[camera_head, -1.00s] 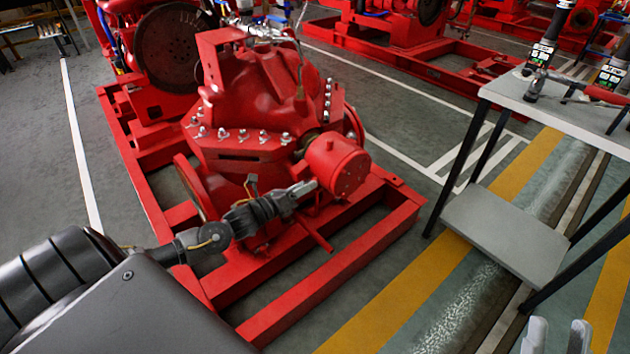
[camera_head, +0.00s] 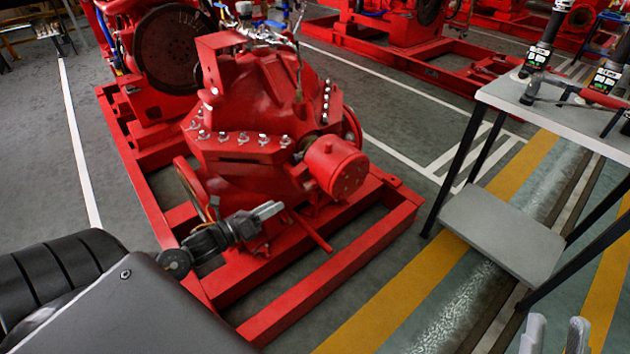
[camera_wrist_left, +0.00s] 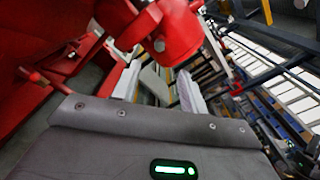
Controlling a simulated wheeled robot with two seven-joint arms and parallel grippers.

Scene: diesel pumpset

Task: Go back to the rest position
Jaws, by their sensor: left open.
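My left gripper (camera_head: 268,211) is in front of the red pump (camera_head: 245,110), over the near left part of its red base frame (camera_head: 300,300). In the left wrist view its two fingers (camera_wrist_left: 160,86) stand apart with nothing between them. The red cylindrical end (camera_head: 337,167) of the pump is to the right of this gripper; it also shows beyond the fingers in the left wrist view (camera_wrist_left: 176,32). I cannot tell the exact gap to the pump. My right gripper (camera_head: 556,337) shows only its fingertips at the bottom right edge, apart and empty.
A grey table (camera_head: 560,112) with handheld tools (camera_head: 575,88) stands at the right, with a lower shelf (camera_head: 502,232). Other red pumpsets (camera_head: 420,45) are at the back. The floor between base frame and table is clear.

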